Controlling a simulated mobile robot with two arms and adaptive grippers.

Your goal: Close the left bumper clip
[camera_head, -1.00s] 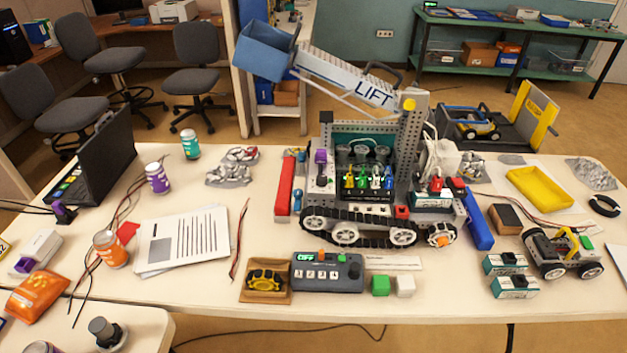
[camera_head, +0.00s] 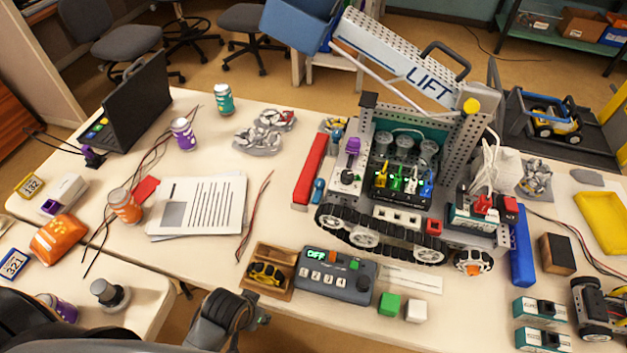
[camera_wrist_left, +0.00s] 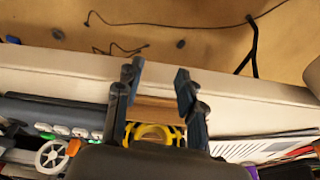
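The tracked robot (camera_head: 395,190) stands on the table with its LIFT arm raised. A red bumper bar (camera_head: 309,170) lies along its left side, with a small blue clip-like part (camera_head: 319,190) beside it; I cannot tell whether this is open or shut. A blue bar (camera_head: 521,248) is on the robot's right side. My left arm's dark end (camera_head: 228,312) shows at the table's front edge, below the red bar. In the left wrist view my left gripper (camera_wrist_left: 158,72) is open and empty, its fingers spread over a wooden box with a yellow wheel. My right gripper is out of view.
The wooden box (camera_head: 272,252) and a grey keypad unit (camera_head: 336,274) sit in front of the robot. Green (camera_head: 389,304) and white (camera_head: 416,310) cubes are beside them. Papers (camera_head: 200,205) and red-black wires (camera_head: 254,215) lie left of the red bar.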

